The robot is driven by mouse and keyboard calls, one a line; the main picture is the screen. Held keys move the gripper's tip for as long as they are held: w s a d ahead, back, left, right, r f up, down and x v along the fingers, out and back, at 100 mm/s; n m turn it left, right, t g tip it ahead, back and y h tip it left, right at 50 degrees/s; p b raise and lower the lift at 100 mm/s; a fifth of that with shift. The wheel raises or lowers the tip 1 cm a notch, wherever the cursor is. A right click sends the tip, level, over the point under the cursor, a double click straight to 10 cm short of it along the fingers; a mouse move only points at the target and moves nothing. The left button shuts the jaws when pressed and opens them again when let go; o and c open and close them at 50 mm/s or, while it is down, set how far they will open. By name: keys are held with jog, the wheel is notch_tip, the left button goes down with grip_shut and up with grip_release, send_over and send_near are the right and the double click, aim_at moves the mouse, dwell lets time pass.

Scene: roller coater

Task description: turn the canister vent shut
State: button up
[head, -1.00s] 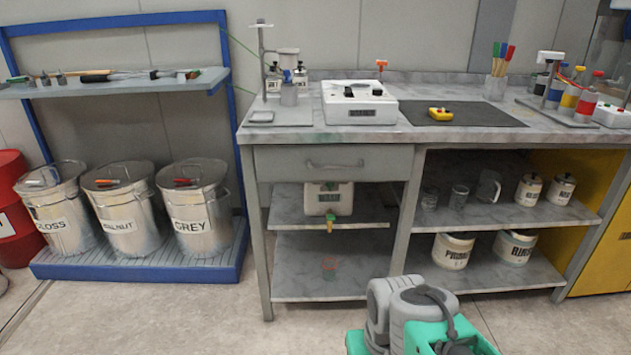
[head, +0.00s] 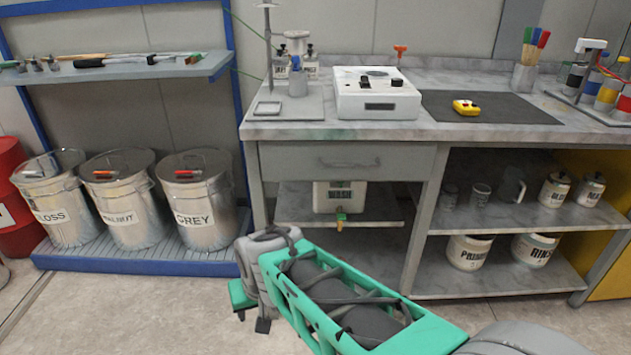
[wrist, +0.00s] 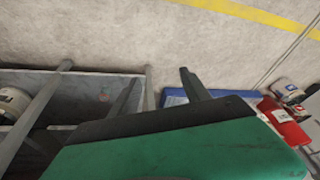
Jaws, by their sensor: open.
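The white canister labelled WASH (head: 325,197) stands on the upper shelf under the bench, below the drawer. Its tap (head: 341,219), green with a yellowish part, sticks out at the bottom front. The canister's top is hidden under the drawer, so I cannot see a vent or how it is set. My gripper (head: 252,318) is low in front of the bench's left end, pointing down, below and left of the canister and well apart from it. In the wrist view my gripper (wrist: 160,80) shows two spread fingers with nothing between them.
The drawer (head: 320,160) and the bench's left leg (head: 256,185) bound the canister's shelf. Lidded metal bins (head: 203,205) stand on a blue rack (head: 140,258) at the left. White tubs (head: 468,252) are on the lower right shelf. The floor before the rack is clear.

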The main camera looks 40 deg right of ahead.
jog(key=shift+o, duration=0.4)
jog(key=w+d+m+t+p, duration=0.1)
jog(key=w+d+m+t, duration=0.1)
jog(key=w, duration=0.6)
jog(key=w+d+r+m+t+h+p, duration=0.1)
jog(key=w+d+m+t, duration=0.1)
jog(key=w+d, duration=0.5)
jog(key=shift+w+r+m, duration=0.15)
jog(key=shift+w+m, duration=0.2)
jog(key=shift+m, duration=0.55)
jog(key=w+d+m+t+h+p, duration=0.1)
jog(key=w+d+m+t, duration=0.15)
jog(key=w+d, duration=0.4)
jog(key=m+t+h+p, duration=0.3)
jog(key=m+t+h, duration=0.35)
jog(key=m, duration=0.75)
send_near(342, 183)
jog(key=shift+w+a+r+g+h, duration=0.1)
jog(key=shift+w+g+h, duration=0.3)
jog(key=shift+w, duration=0.15)
jog(key=shift+w+a+r+g+h, duration=0.1)
jog(key=shift+w+g+h, duration=0.3)
jog(key=shift+w, duration=0.15)
jog(key=shift+w+d, duration=0.2)
jog(key=shift+d, duration=0.05)
jog(key=b+x, duration=0.1)
jog(key=x, duration=0.6)
jog(key=shift+s+f+b, duration=0.1)
jog(key=shift+b, duration=0.2)
grip_shut()
